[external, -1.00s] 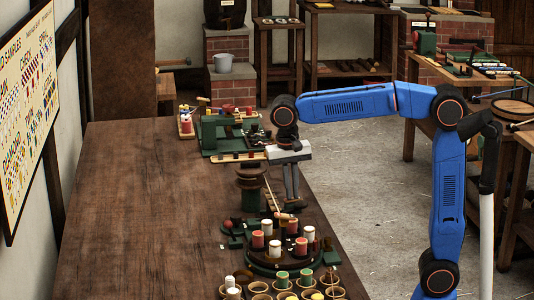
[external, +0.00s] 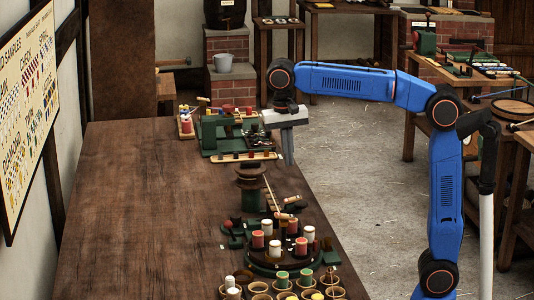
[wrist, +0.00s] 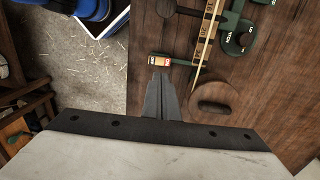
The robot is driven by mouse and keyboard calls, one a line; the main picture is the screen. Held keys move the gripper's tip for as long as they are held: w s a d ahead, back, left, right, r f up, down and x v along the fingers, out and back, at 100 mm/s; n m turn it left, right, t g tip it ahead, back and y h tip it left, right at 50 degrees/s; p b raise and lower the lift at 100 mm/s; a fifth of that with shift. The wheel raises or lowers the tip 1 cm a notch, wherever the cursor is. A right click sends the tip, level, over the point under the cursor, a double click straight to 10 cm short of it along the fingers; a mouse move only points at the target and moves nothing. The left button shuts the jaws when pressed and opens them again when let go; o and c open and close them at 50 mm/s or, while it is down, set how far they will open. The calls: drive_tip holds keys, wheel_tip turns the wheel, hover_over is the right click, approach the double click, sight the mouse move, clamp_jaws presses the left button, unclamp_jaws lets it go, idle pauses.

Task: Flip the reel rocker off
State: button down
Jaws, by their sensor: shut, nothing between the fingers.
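A small block with cream and orange-red faces (wrist: 160,61), likely the reel rocker, sits at the end of a dark green bar near the table's edge in the wrist view. A small pale-orange piece (external: 283,216) near the slanted stick in the external view may be the same block. Its tilt and any on or off marking are too small to tell. My gripper (wrist: 161,77) is shut and empty. Its fingertips appear just below the block in the wrist view. In the external view my gripper (external: 290,162) hangs above the table's right edge, well clear of the pale-orange piece.
A numbered wooden strip (wrist: 207,45) and green labelled parts (wrist: 236,42) lie right of the block. A round wooden knob (wrist: 213,107) stands close to my fingers. A spool-laden round stand (external: 272,262) is at the near end. The table's left half is clear.

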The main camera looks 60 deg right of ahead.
sight(296, 198)
drive_tip(key=shift+a+r, duration=0.1)
drive_tip(key=shift+r, duration=1.25)
drive_tip(key=shift+w, duration=0.1)
drive_tip(key=shift+w+a+g+h, duration=0.4)
drive_tip(key=shift+g+h, duration=0.1)
drive_tip(key=shift+g, duration=0.1)
drive_tip(key=x, duration=1.4)
drive_tip(key=shift+d, duration=0.1)
